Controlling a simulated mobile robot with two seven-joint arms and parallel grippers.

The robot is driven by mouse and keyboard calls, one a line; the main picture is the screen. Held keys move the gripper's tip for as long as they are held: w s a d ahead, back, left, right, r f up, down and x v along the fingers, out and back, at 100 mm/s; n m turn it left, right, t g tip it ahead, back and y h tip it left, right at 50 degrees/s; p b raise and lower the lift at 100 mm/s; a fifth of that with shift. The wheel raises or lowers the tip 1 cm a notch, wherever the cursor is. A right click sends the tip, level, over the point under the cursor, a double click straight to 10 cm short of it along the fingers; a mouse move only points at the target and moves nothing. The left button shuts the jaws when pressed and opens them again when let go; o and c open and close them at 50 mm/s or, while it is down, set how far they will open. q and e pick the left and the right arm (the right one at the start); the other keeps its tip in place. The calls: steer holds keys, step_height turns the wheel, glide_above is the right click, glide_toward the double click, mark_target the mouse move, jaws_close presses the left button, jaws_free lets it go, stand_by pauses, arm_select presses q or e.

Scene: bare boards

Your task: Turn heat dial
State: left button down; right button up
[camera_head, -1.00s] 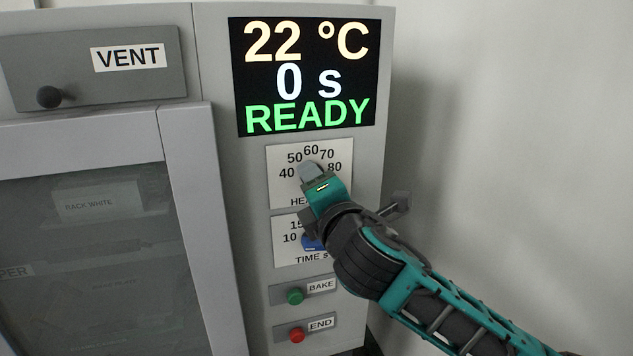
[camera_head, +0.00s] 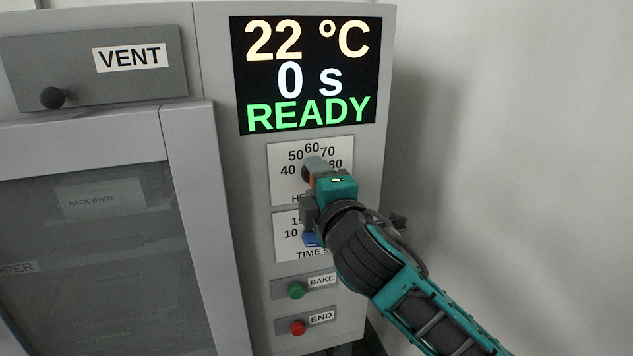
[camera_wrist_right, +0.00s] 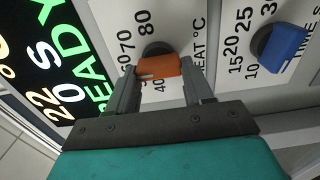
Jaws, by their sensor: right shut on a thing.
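The heat dial has an orange grip bar (camera_wrist_right: 158,66) on a dark round base, set on a white plate (camera_wrist_right: 120,22) marked 40 to 80. In the right wrist view my right gripper (camera_wrist_right: 160,75) has a finger on each side of the orange bar and is shut on it. In the head view the right gripper (camera_head: 316,168) covers most of the dial, and the plate (camera_head: 279,187) shows around it. The display (camera_head: 307,75) reads 22 °C, 0 s, READY. My left gripper is not in view.
The blue time dial (camera_wrist_right: 282,47) sits just beside the heat dial, below it in the head view. A green BAKE button (camera_head: 296,290) and a red END button (camera_head: 298,327) lie lower on the panel. A VENT knob (camera_head: 52,97) is at the upper left. Free room lies right of the cabinet.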

steer(key=o, duration=1)
steer(key=shift+o, duration=0.2)
steer(key=shift+s, duration=0.1)
steer(key=v, duration=1.2)
steer(key=shift+s, duration=0.35)
steer(key=shift+d, duration=0.15)
steer(key=s+d+f+m+g+h, duration=0.1)
steer(key=s+d+f+m+g, duration=0.2)
steer(key=f, duration=0.6)
steer(key=d+f+m, duration=0.2)
steer(key=f+m, duration=0.4)
steer(key=f, duration=0.3)
steer(key=s+d+f+m+g+h, duration=0.1)
steer(key=s+d+f+m+g, duration=0.2)
steer(key=f, duration=0.6)
steer(key=s+d+f+m+h, duration=0.1)
steer(key=s+d+f+m, duration=0.5)
steer(key=f, duration=0.4)
steer(key=shift+s+d+f+m+h, duration=0.25)
steer(key=shift+s+m, duration=0.25)
steer(key=shift+s, duration=0.35)
